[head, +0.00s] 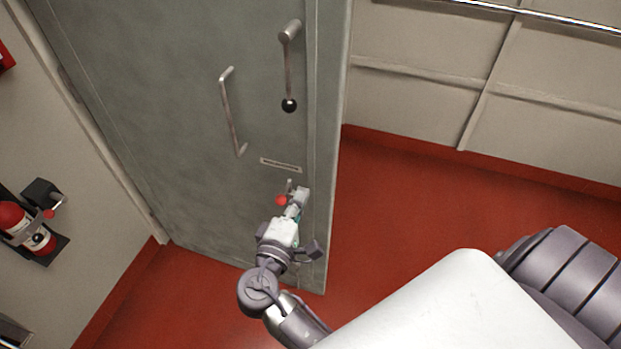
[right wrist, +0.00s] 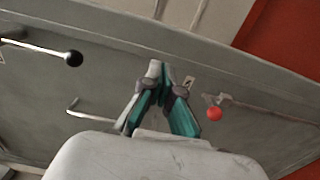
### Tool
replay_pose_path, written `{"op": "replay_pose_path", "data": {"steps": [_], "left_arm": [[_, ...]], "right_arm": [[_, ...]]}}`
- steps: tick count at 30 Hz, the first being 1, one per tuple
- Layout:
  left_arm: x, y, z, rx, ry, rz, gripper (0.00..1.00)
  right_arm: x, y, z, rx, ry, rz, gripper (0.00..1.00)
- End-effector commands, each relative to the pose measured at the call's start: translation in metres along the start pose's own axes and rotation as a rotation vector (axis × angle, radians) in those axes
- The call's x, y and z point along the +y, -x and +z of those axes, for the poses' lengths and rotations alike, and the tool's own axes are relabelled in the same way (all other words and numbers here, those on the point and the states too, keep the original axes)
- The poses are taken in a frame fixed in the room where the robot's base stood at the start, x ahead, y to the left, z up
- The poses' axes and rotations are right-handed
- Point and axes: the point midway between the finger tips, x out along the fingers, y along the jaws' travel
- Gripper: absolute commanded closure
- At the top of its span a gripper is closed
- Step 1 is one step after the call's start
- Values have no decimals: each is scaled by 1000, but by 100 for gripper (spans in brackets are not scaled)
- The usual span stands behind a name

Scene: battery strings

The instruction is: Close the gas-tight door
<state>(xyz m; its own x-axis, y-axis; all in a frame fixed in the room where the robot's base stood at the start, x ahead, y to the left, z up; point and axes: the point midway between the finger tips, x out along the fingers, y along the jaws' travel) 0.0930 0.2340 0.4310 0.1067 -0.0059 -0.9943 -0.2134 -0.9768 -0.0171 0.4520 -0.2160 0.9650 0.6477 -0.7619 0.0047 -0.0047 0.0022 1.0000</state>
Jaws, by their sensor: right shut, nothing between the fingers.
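The grey-green door (head: 170,110) stands open in the head view, with its free edge towards the right and red floor beyond it. It carries a long lever with a black ball knob (head: 289,105), a bar pull handle (head: 231,112) and, lower down, a small lever with a red knob (head: 281,200). My right gripper (head: 301,194) is shut and empty in front of the door's lower part, just right of the red knob. In the right wrist view its fingertips (right wrist: 160,68) lie between the black and red knobs (right wrist: 214,114). Contact with the door cannot be told. My left gripper is not in view.
A fire extinguisher (head: 27,228) hangs on the wall at the left. The red floor (head: 420,215) right of the door is clear. A panelled pale wall (head: 420,55) with a metal rail (head: 540,15) stands at the back right.

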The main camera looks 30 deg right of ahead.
Motion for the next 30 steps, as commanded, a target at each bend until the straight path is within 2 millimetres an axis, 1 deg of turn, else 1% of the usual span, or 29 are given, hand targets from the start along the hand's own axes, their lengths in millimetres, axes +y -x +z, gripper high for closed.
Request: {"op": "replay_pose_path", "data": {"steps": [5, 12, 15, 18, 21, 24, 30], "left_arm": [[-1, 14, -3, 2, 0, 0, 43], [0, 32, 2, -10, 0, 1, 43], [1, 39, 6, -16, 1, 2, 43], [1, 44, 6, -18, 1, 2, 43], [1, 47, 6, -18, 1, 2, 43], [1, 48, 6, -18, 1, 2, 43], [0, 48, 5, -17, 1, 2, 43]], "right_arm": [[4, -32, 0, 0, 3, 2, 100], [3, -85, -1, 1, 4, 1, 100], [3, -102, -1, 2, 3, -1, 100], [2, -116, 0, 2, 3, -2, 100], [0, -125, -1, 3, 3, -4, 100], [-1, -130, -1, 3, 1, -4, 100], [-2, -132, -1, 3, 0, -5, 100]]}}
